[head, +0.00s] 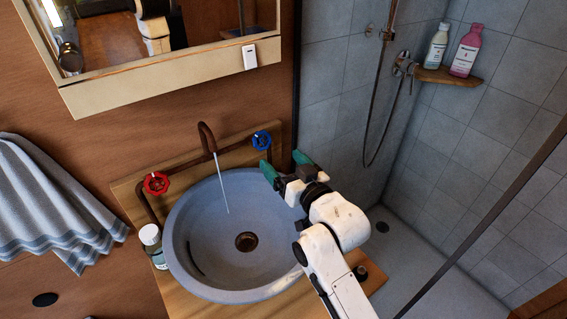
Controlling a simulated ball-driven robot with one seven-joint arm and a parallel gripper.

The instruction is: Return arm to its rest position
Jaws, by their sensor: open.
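My white arm reaches up from the lower right of the head view. It ends in my gripper (282,163), which has green fingertips. The gripper is open and empty. It is over the right rim of the round grey sink basin (212,281), a little below the blue tap handle (262,141). I cannot tell whether a fingertip touches anything. A thin stream of water (221,185) runs from the bent copper spout (207,137) into the basin.
A red tap handle (156,183) and a small bottle (152,241) stand left of the basin. A mirror cabinet (165,78) hangs above. The tiled shower, with bottles on a corner shelf (448,78), lies right. A towel (60,195) hangs left.

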